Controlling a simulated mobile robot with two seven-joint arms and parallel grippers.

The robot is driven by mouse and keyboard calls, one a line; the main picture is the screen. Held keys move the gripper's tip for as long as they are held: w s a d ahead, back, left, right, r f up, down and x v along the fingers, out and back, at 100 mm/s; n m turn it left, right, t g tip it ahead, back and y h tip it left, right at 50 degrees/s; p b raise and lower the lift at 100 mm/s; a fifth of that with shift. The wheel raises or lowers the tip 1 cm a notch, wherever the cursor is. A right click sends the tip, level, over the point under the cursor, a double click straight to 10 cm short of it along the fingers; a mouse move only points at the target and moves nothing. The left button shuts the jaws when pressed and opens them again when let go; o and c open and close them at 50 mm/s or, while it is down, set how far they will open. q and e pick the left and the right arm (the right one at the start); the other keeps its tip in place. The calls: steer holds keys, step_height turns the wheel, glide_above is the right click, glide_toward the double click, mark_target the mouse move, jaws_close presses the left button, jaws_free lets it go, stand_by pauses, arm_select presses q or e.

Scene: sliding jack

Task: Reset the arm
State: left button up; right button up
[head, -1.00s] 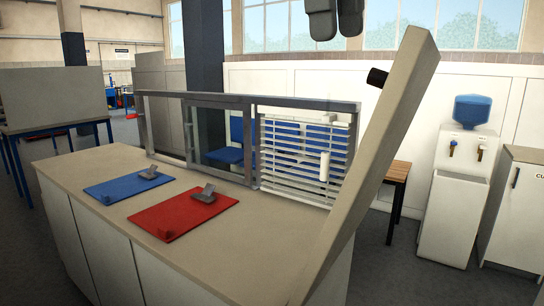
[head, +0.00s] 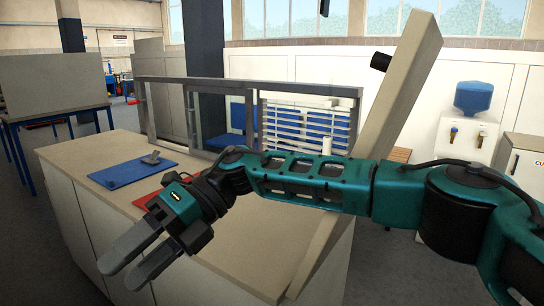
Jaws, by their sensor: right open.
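My right arm (head: 310,183), teal and black, comes in from the right edge and stretches left across the head view. My right gripper (head: 121,267) is at its end, in the lower left, pointing down and left. Its two grey fingers are apart with nothing between them. It appears in front of the counter's (head: 85,150) near side. My left gripper is not in view.
A blue mat (head: 125,174) with a small grey piece (head: 152,157) lies on the counter. My arm mostly hides a red mat (head: 150,198). A framed sliding window (head: 215,85) stands along the back. A slanted beige board (head: 405,80) rises at the right.

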steer(key=s+a+m+g+y, duration=0.1)
steer(key=s+a+m+y, duration=0.25)
steer(key=y, duration=0.35)
steer(key=w+d+f+m+t+h, duration=0.1)
steer(key=w+d+f+m+t, duration=0.6)
steer(key=m+t, duration=0.75)
steer(key=w+d+f+m+t+h, duration=0.1)
steer(key=w+d+f+m+t, duration=0.5)
steer(key=m+t, duration=0.9)
steer(key=s+d+f+m+g+h, duration=0.4)
steer(key=s+d+f+m+h, duration=0.2)
steer(key=d+f, duration=0.6)
steer(key=s+d+f+m+g+h, duration=0.4)
steer(key=s+d+f+m+h, duration=0.2)
steer(key=s+d+f, duration=0.5)
steer(key=d, duration=0.3)
steer(key=shift+f+m, duration=0.3)
steer(key=shift+f, duration=0.05)
